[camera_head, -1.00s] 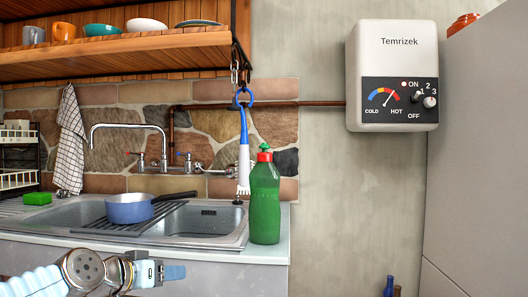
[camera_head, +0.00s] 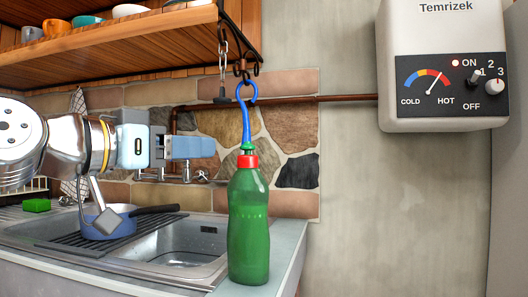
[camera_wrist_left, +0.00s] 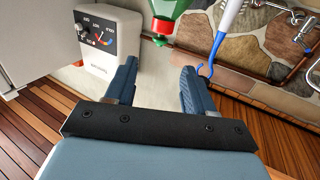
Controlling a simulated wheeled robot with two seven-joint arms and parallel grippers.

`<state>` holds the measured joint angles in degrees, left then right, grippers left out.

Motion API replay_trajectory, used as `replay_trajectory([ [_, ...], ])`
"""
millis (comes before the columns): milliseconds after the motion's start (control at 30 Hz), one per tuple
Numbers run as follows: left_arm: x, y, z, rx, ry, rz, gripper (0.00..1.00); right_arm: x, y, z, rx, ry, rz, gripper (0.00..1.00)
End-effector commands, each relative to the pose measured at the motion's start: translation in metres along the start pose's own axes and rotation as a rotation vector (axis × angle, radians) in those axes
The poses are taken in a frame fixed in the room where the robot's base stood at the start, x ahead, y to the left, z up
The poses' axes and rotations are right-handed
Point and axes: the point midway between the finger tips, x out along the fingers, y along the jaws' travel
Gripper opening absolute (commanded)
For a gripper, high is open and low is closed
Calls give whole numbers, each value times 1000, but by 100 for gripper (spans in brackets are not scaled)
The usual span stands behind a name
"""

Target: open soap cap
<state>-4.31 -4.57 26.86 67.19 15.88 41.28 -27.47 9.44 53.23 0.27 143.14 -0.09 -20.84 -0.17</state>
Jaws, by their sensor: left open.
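The green soap bottle (camera_head: 249,225) stands upright on the counter's right end. Its red cap (camera_head: 248,161) with a small green tip (camera_head: 247,147) is on top. My left gripper (camera_head: 214,147) is left of the cap at about the height of the tip, apart from it in the head view. In the left wrist view the two blue fingers of this gripper (camera_wrist_left: 157,80) are spread with nothing between them. The red cap (camera_wrist_left: 163,25) and green tip show upside down just beyond the fingertips. My right gripper is not in view.
A blue-handled brush (camera_head: 248,115) hangs from a hook directly behind the bottle. The shelf (camera_head: 120,50) is above my left arm. The sink (camera_head: 180,245) and a blue pan (camera_head: 112,226) lie below. The wall right of the bottle is clear below the heater (camera_head: 440,65).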

Motion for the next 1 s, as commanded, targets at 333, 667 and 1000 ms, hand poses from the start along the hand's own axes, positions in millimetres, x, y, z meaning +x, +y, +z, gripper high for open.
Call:
replay_trajectory([
  [333, 69, 0, -4, -3, -5, 4, 54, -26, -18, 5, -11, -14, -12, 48],
  [667, 126, 0, -2, -3, -2, 1, 54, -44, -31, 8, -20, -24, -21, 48],
  [1000, 135, -1, 1, -2, -1, -1, 54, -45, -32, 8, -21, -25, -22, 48],
])
